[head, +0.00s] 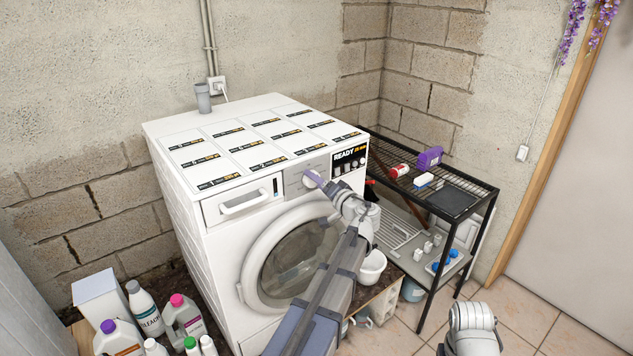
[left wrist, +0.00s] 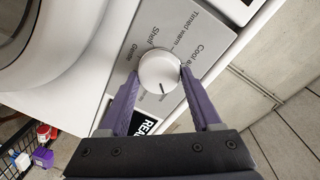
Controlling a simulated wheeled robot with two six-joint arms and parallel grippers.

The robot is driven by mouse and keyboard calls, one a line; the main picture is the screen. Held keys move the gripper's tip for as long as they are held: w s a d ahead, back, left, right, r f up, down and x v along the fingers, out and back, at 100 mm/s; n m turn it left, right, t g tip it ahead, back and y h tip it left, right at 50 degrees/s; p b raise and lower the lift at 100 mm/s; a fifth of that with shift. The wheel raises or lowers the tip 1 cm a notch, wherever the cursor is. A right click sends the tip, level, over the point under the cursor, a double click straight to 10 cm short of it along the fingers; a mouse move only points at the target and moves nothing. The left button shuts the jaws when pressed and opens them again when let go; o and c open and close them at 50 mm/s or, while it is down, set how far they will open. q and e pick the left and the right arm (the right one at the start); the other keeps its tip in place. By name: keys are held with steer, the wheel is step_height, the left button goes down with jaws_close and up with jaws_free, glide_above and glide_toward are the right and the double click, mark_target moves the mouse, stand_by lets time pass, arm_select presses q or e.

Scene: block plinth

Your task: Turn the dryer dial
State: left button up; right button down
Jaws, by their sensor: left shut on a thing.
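The white dryer (head: 215,235) stands against the wall, its round door closed. Its dial (left wrist: 159,68) is a round white knob with a dark line on its face, pointing toward the bottom of the left wrist view. Printed labels, including "Gentle", "Shelf", "Timed warm" and "Cool air", lie around its upper side. My left gripper (left wrist: 159,78) has its two purple fingers on either side of the dial, shut on it. In the head view the left gripper (head: 313,180) is at the control panel and hides the dial.
A black wire rack (head: 455,185) holding small items stands right of the dryer. Bottles (head: 182,315) and a white box (head: 98,297) sit at the lower left. Open tiled floor lies at the lower right.

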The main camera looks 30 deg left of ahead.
stand_by(0.5)
arm_select(q)
steer(key=o, duration=1.4)
steer(key=shift+d, duration=0.1)
steer(key=v, duration=0.7)
steer(key=shift+s+d, duration=0.1)
steer(key=shift+d, duration=0.15)
steer(key=s+d+f+m+g+h, duration=0.2)
steer(key=s+d+f+g+h, duration=0.2)
steer(key=s+d+f+h, duration=0.55)
steer(key=s+d+f+m+g+h, duration=0.1)
steer(key=s+d+f, duration=0.2)
steer(key=s+d, duration=0.2)
steer(key=s+d+f+m+g+h, duration=0.1)
steer(key=s+d+f, duration=0.3)
steer(key=d, duration=0.4)
steer(key=s+d+f+m+g+h, duration=0.1)
steer(key=s+d+f+h, duration=0.2)
steer(key=d, duration=0.4)
steer(key=shift+s+d+f+m+g, duration=0.15)
steer(key=shift+s+f+g, duration=0.1)
steer(key=shift+s, duration=0.4)
steer(key=shift+s+d+f+m+g, duration=0.15)
steer(key=shift+s+f, duration=0.15)
steer(key=shift+s, duration=0.35)
